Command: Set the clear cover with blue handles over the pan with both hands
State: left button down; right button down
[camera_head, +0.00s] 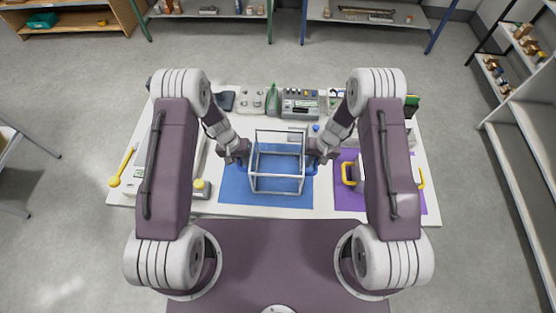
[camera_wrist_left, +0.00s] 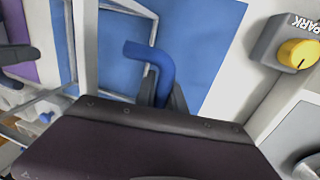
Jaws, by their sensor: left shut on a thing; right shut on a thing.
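The clear cover (camera_head: 278,192), a see-through box with a pale frame, is in the middle of the head view over the blue mat (camera_head: 235,197). I cannot tell whether it rests on the mat or is held just above it. My left gripper (camera_head: 242,166) is shut on its left blue handle, which shows large in the left wrist view (camera_wrist_left: 150,58) between the fingers (camera_wrist_left: 156,92). My right gripper (camera_head: 315,167) is shut on the handle at the cover's right side, mostly hidden by the gripper. I cannot make out the pan for sure.
A purple mat (camera_head: 342,202) at the right bears another cover with yellow handles (camera_head: 348,174), partly behind my right arm. A yellow knob (camera_head: 199,184) on a grey box marked PARK stands left of the blue mat. Instruments (camera_head: 300,104) and a bottle line the table's back.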

jog(key=shift+r, duration=0.1)
dwell(0.3)
